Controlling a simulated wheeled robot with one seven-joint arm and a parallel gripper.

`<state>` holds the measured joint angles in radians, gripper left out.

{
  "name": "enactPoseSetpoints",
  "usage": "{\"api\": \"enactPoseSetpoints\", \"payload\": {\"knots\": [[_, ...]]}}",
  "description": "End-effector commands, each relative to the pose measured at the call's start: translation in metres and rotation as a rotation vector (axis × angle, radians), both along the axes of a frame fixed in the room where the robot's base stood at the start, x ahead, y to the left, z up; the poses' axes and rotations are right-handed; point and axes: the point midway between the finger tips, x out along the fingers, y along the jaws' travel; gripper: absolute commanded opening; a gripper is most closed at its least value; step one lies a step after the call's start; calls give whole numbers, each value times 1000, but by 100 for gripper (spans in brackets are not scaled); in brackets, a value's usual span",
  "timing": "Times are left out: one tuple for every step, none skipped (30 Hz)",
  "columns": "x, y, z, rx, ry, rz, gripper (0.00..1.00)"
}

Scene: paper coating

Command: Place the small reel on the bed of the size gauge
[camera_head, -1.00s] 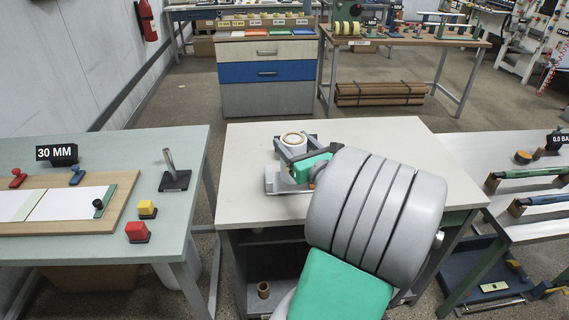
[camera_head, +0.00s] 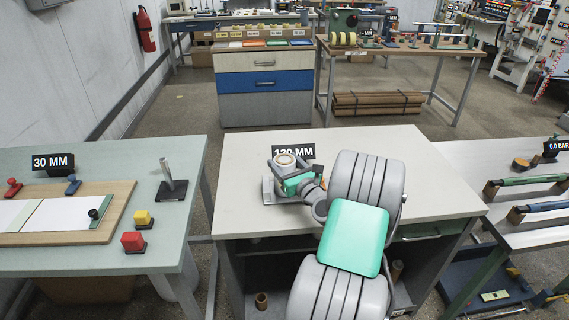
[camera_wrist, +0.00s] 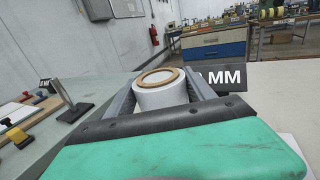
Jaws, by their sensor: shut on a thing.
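The small reel is a white roll with a brown core ring on top. It stands upright between the fingers of my gripper (camera_head: 290,167), which is shut on it. The reel (camera_head: 285,160) also fills the middle of the wrist view (camera_wrist: 162,92), with a finger on each side. The size gauge (camera_head: 268,190) is a grey device on the pale middle table, partly hidden by my gripper. The reel is at or over the gauge; I cannot tell whether it touches the bed. A black sign reading 120 MM (camera_head: 294,151) stands just behind.
The middle table (camera_head: 400,160) has free room right of my arm. The left table holds a wooden board (camera_head: 60,215), a metal post (camera_head: 171,182) and yellow and red blocks (camera_head: 134,241). A drawer cabinet (camera_head: 264,85) stands behind.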

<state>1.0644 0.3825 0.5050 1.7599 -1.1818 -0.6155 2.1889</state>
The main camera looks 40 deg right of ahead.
Motion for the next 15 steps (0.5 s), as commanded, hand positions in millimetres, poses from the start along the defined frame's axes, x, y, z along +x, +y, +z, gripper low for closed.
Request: {"api": "enactPoseSetpoints", "payload": {"knots": [[0,0,-1,0,-1,0,0],[0,0,-3,0,-1,0,0],[0,0,-4,0,-1,0,0],[0,0,-3,1,0,0,65],[0,0,-3,0,0,0,68],[0,0,-3,1,0,0,71],[0,0,-3,1,0,0,73],[0,0,-3,1,0,0,76],[0,0,-3,1,0,0,79],[0,0,-3,1,0,0,82],[0,0,-3,1,0,0,84],[0,0,-3,1,0,0,85],[0,0,-3,1,0,0,85],[0,0,-3,1,0,0,85],[0,0,-3,1,0,0,85]]}}
